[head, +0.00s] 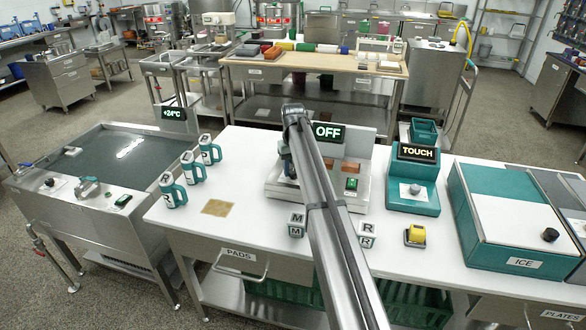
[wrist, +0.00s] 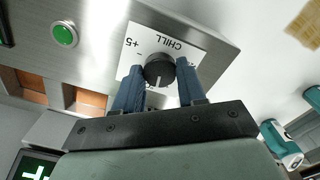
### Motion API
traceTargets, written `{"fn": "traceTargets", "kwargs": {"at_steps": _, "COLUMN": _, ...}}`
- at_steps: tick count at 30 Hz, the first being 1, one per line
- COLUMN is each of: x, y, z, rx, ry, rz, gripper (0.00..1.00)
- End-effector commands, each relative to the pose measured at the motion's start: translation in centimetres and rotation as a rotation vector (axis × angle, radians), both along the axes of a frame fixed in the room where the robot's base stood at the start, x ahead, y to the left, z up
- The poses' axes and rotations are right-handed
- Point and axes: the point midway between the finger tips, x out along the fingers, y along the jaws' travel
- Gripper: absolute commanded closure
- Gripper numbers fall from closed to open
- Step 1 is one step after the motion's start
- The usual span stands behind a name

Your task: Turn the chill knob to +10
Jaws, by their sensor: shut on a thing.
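The chill knob (wrist: 159,68) is a round dark knob with a white pointer line, on a white plate (wrist: 185,38) in the wrist view. The pointer line faces down in that picture, away from "+5". My gripper (wrist: 160,74) is shut on the knob, one blue finger on each side. In the head view my gripper (head: 288,162) is at the left part of the mill (head: 280,190), and the knob is hidden there.
A green button (wrist: 64,35) sits beside the plate, also in the head view (head: 351,184). The mill's display (head: 328,132) reads "OFF". Teal mugs (head: 192,168) and a tan pad (head: 217,207) lie left of it. A "TOUCH" unit (head: 412,195) stands right.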

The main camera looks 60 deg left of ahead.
Motion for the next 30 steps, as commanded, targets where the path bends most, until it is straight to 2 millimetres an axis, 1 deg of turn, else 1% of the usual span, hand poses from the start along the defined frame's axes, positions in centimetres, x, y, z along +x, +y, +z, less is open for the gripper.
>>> {"fn": "traceTargets", "kwargs": {"at_steps": 6, "x": 0.01, "y": -0.15, "z": -0.07, "rx": -0.003, "ry": 0.000, "rz": -0.205, "gripper": 0.90}}
{"fn": "traceTargets", "kwargs": {"at_steps": 15, "x": -0.02, "y": -0.17, "z": -0.08, "rx": -0.003, "ry": 0.000, "rz": -0.460, "gripper": 0.90}}
{"fn": "traceTargets", "kwargs": {"at_steps": 22, "x": -0.03, "y": -0.18, "z": -0.09, "rx": -0.004, "ry": 0.000, "rz": -0.600, "gripper": 0.90}}
{"fn": "traceTargets", "kwargs": {"at_steps": 30, "x": -0.06, "y": -0.19, "z": -0.10, "rx": -0.005, "ry": 0.001, "rz": -0.683, "gripper": 0.90}}
